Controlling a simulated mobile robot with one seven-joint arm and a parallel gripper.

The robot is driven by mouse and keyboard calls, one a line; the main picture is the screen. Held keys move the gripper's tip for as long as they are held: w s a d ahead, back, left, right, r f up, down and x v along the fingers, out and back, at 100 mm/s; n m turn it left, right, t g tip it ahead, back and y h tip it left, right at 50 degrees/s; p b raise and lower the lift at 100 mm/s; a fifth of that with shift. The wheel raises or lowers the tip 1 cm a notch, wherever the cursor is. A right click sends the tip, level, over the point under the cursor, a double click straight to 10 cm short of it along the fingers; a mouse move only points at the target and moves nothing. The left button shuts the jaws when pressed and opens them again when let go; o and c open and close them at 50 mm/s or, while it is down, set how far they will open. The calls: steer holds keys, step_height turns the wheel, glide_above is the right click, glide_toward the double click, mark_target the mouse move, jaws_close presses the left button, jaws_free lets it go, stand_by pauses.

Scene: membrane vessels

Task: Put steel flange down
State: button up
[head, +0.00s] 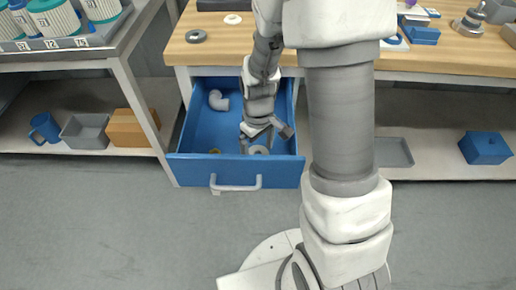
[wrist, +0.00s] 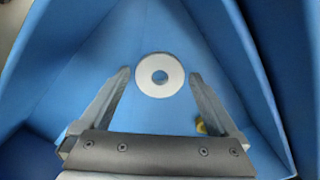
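The steel flange (wrist: 172,88) is a pale grey ring with a round hole. It lies flat in the open blue drawer (head: 200,130), and part of it shows below my gripper in the head view (head: 258,151). My gripper (wrist: 160,76) is open and points down into the drawer. In the wrist view the flange appears between the two fingertips, with a gap visible on each side. I cannot tell exactly how far the tips are above the drawer floor.
Drawer walls surround my gripper. A dark grey ring (head: 195,36) lies on the wooden bench (head: 215,50).

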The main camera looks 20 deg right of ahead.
steer(key=shift+r, duration=0.1)
step_height(320, 180, up, 12)
steer(key=r+p, duration=0.1)
steer(key=p, duration=0.4)
steer(key=s+r+m+t, duration=0.5)
steer(key=s+r, duration=0.8)
steer(key=r, duration=0.4)
steer(key=shift+s+t, duration=0.2)
steer(key=shift+t, duration=0.1)
steer(key=shift+r, duration=0.15)
step_height(320, 180, up, 18)
steer(key=p, duration=1.7)
steer(key=shift+p, duration=0.35)
